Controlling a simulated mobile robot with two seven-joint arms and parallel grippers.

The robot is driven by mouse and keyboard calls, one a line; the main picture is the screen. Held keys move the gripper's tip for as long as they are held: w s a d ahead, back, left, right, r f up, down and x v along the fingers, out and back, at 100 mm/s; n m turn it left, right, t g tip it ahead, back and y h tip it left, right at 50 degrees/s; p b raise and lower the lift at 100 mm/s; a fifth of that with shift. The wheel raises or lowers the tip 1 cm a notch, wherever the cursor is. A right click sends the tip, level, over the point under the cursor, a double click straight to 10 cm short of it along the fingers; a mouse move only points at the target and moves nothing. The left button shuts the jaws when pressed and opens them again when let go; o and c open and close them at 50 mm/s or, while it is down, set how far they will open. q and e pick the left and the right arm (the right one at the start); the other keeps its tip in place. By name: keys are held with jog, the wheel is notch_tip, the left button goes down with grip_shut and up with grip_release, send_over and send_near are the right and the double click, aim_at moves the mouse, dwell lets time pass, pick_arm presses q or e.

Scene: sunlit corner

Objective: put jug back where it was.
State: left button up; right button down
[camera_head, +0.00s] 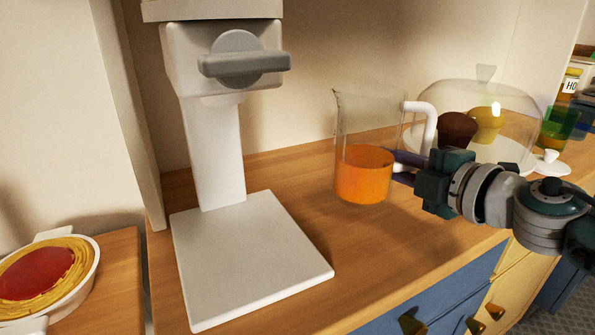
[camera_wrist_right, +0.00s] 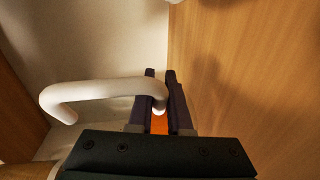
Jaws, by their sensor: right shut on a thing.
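The jug (camera_head: 364,174) is clear glass with orange liquid in its lower part and a white handle (camera_head: 428,122) on its right side. It is upright over the wooden counter, to the right of the white machine. I cannot tell for sure whether its base touches the counter. My right gripper (camera_head: 403,168) comes in from the right and is shut on the jug's handle. In the right wrist view the white handle (camera_wrist_right: 90,92) runs in between the dark fingers (camera_wrist_right: 160,85), with a little orange showing between them. My left gripper is not in view.
The white machine (camera_head: 250,255) has a flat base, a column and a grey lever (camera_head: 245,62). A glass dome (camera_head: 470,90) covers baked items behind my right gripper. A green glass (camera_head: 558,122) and jars stand at far right. A pasta dish (camera_head: 88,285) is at left. The front counter is clear.

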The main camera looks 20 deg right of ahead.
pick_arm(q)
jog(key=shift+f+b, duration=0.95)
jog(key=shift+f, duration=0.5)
pick_arm(e)
jog(key=shift+f, duration=1.5)
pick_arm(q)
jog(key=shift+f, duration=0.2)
pick_arm(e)
jog(key=shift+f, duration=0.2)
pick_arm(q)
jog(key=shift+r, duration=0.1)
pick_arm(e)
jog(key=c, duration=0.8)
grip_release()
jog(key=shift+c, duration=0.2)
